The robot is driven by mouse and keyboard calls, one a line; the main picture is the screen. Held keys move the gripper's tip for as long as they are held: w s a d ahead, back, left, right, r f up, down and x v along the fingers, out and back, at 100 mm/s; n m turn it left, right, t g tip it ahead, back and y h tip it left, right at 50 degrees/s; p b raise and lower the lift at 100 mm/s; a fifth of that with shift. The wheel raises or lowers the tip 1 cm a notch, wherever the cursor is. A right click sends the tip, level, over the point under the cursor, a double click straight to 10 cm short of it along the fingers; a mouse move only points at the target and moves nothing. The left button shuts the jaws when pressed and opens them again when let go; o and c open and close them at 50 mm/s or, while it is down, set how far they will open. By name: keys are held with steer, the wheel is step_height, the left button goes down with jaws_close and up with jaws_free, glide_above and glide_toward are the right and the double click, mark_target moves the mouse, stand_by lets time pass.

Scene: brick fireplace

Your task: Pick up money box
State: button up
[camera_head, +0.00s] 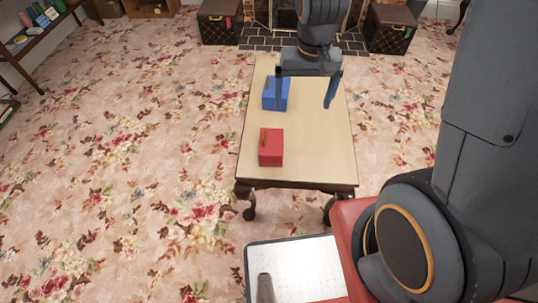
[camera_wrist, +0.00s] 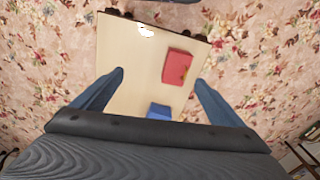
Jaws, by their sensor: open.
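Two small boxes with a handle or slot-like detail on top lie on a low wooden table (camera_head: 310,150); either could be the money box. The blue box (camera_head: 268,98) is towards the table's far half. The red box (camera_head: 271,154) is nearer, at the front left. My gripper (camera_head: 303,106) is open and empty above the table; its left finger overlaps the blue box in the head view. In the wrist view my gripper (camera_wrist: 160,77) spans the table top, with the red box (camera_wrist: 177,66) ahead and the blue box (camera_wrist: 158,111) partly hidden by the gripper body.
The table's right side is bare. Two dark trunks (camera_head: 219,22) (camera_head: 390,28) flank the dark hearth tiles (camera_head: 255,42) behind it. A shelf (camera_head: 38,35) with several items stands at far left. Floral carpet (camera_head: 130,150) is open to the left.

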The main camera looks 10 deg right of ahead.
steer(key=m+b, duration=0.1)
steer(key=b, duration=0.9)
glide_above(271, 141)
steer(key=shift+g, duration=0.4)
step_height(271, 141, down, 23)
steer(key=shift+w+d+f, duration=0.1)
steer(key=shift+w+d, duration=0.05)
step_height(271, 141, down, 8)
steer(key=c, duration=1.3)
